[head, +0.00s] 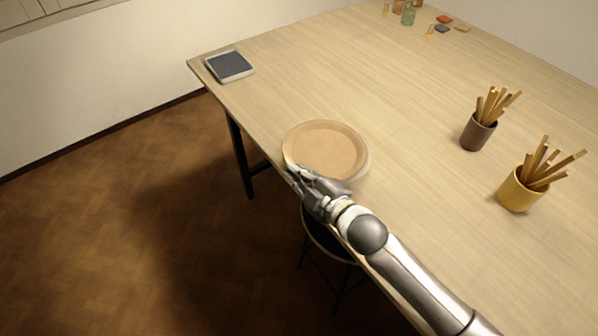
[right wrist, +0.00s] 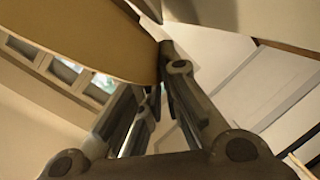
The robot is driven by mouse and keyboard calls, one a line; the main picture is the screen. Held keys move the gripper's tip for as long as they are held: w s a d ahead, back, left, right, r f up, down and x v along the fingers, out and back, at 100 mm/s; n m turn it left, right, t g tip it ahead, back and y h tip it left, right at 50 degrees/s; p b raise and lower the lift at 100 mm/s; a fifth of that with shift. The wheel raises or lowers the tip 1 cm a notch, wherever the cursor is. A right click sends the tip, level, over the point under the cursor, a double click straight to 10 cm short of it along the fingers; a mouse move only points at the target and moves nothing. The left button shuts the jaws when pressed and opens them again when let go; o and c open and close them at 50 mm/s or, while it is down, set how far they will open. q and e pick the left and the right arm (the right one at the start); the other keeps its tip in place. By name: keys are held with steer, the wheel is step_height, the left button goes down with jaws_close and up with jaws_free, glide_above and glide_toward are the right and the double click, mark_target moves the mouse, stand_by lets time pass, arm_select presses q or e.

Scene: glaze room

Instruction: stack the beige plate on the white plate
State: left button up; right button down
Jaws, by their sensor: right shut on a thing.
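The beige plate (head: 325,148) is over the table's near left edge, held by its near rim. It also fills the upper left of the right wrist view (right wrist: 85,38). My right gripper (head: 296,172) is shut on that rim. The white plate (head: 365,168) shows only as a thin pale rim at the right of the beige plate, which covers the rest from above. I cannot tell whether the two plates touch. My left gripper is in neither view.
On the wooden table (head: 410,90) stand a dark cup of sticks (head: 478,134) and a yellow cup of sticks (head: 518,192) at the right. A grey-topped tile (head: 230,66) lies at the far left corner. A stool (head: 328,240) is below the near edge.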

steer(key=shift+f, duration=0.2)
steer(key=c, duration=2.1)
jaws_free()
steer(key=shift+f, duration=0.2)
steer(key=o, duration=0.5)
steer(key=shift+c, duration=0.2)
steer(key=shift+r, duration=0.2)
